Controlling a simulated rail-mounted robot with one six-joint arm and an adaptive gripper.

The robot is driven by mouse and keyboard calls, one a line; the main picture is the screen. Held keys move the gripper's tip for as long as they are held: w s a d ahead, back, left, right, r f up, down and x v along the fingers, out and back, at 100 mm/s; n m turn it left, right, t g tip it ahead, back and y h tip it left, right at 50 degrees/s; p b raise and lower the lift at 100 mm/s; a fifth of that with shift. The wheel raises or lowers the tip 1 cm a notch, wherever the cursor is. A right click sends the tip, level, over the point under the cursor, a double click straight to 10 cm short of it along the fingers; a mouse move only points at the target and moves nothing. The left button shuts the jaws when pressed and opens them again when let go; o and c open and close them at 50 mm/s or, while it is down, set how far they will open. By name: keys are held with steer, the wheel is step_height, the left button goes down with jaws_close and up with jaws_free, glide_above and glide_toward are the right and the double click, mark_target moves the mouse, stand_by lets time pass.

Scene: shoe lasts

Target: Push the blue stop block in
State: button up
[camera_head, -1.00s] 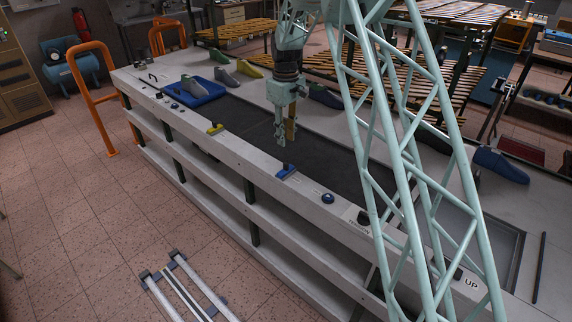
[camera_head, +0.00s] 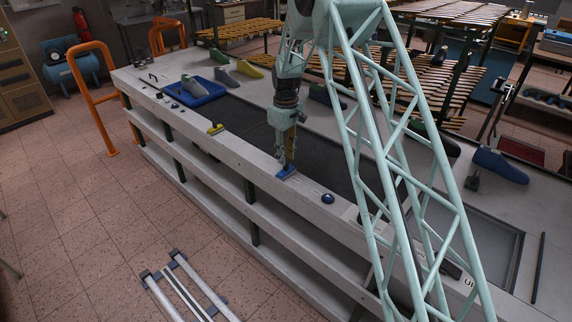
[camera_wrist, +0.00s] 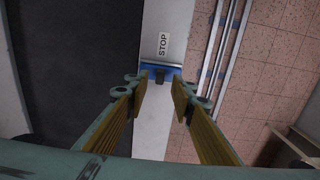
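The blue stop block (camera_head: 286,172) sits on the pale front rail of the bench, beside the dark belt. In the wrist view the blue block (camera_wrist: 158,68) has a dark upright part and lies next to a STOP label (camera_wrist: 163,45). My gripper (camera_head: 288,159) points down just over the block's belt side. In the wrist view my gripper (camera_wrist: 159,97) is open, its two yellow-padded fingers apart with nothing between them. The block shows just beyond the fingertips. I cannot tell whether they touch it.
A yellow block (camera_head: 215,129) and a dark blue knob (camera_head: 327,198) are on the same rail. A blue tray (camera_head: 213,88) holds a shoe last at the belt's far end. Other lasts, including a blue one (camera_head: 500,165), stand along the bench's back. The belt (camera_head: 252,122) near my gripper is clear.

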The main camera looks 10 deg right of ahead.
mark_target(286, 168)
steer(key=shift+f, duration=2.2)
jaws_close()
